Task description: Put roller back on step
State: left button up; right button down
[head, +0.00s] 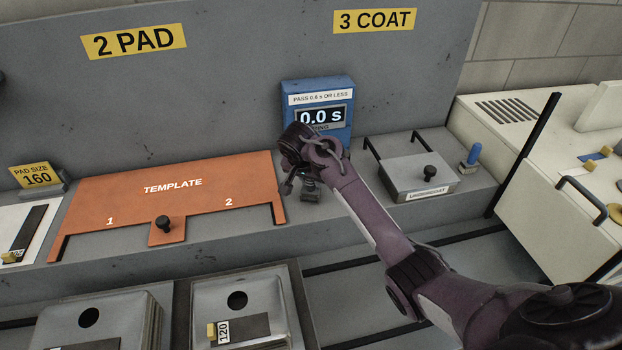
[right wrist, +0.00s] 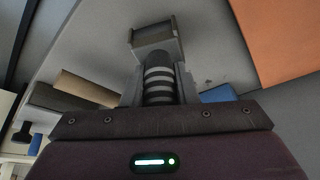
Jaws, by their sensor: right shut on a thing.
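My right gripper (head: 311,186) is at the middle of the grey step (head: 345,200), just in front of the blue timer (head: 319,112). In the right wrist view its two fingers (right wrist: 158,92) are shut on the roller (right wrist: 157,72), of which I see a dark ridged shaft and a grey boxy end. The rest of the roller is hidden by the gripper. The boxy end is low over the step's top; I cannot tell whether it touches. My left gripper is not in view.
An orange template (head: 175,190) with a black knob lies to the left. A grey undercoat tray (head: 415,178) and a blue-topped post (head: 473,155) stand to the right. Two metal bins (head: 240,300) are in front, below the step.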

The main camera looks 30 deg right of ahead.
jog(key=c, duration=1.1)
grip_release()
jog(key=shift+f, duration=0.1)
jog(key=shift+c, duration=0.2)
jog(key=shift+r, duration=0.25)
jog(key=shift+s+a+r, duration=0.1)
jog(key=shift+a+r, duration=0.05)
jog(key=shift+r, duration=0.15)
jog(key=b+v, duration=0.3)
jog(key=v, duration=0.8)
jog(key=shift+r+b, duration=0.15)
jog(key=shift+b, duration=0.15)
